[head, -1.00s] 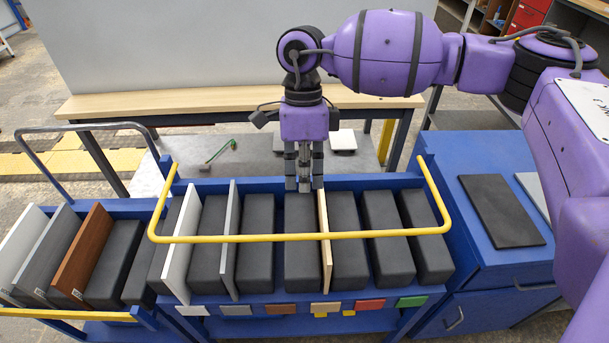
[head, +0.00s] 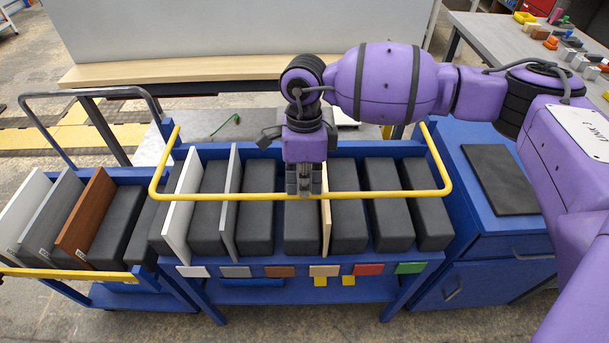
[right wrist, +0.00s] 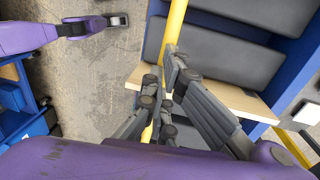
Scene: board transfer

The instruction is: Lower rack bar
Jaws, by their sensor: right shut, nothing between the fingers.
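The yellow rack bar (head: 380,196) is a U-shaped tube that spans the blue rack (head: 300,259) above its slots, its long run level across the boards. My right gripper (head: 304,191) points down with its fingertips at the bar's long run, left of the cream board (head: 326,222). Its fingers are shut with nothing between them. In the right wrist view the bar (right wrist: 176,22) passes behind the fingers (right wrist: 164,88). I cannot tell whether they touch it.
The rack holds dark grey pads, a white board (head: 181,208) and a grey board (head: 230,195). A blue trolley with a brown board (head: 86,210) stands left. A blue cabinet with a dark mat (head: 497,180) stands right. A bench (head: 170,72) is behind.

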